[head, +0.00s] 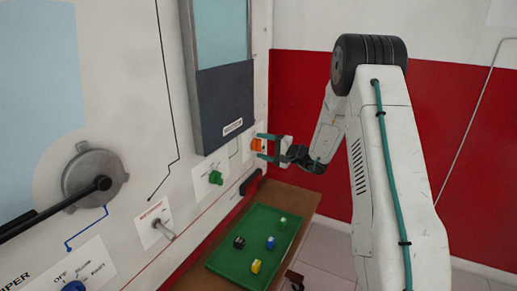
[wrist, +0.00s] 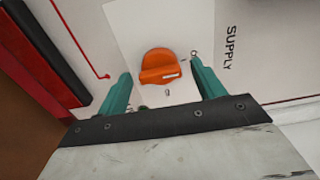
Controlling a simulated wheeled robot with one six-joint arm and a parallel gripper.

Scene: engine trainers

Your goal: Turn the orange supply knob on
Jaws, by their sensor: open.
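The orange supply knob (wrist: 160,66) sits on a white plate on the panel, with the word SUPPLY beside it in the wrist view. It has a raised grip bar with a white mark near one end. In the head view the knob (head: 256,145) is partly behind the teal fingers. My gripper (wrist: 160,90) is open, with one teal finger on each side of the knob. The fingertips look close to the panel. I cannot tell whether either finger touches the knob. In the head view my gripper (head: 268,147) faces the panel from the right.
A green knob (head: 215,177), a metal toggle (head: 163,229) and a blue knob (head: 74,287) are on the panel to the left. A dark handle (head: 251,182) juts out below the orange knob. A green tray (head: 222,263) with several small pieces lies on the wooden bench (head: 306,195).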

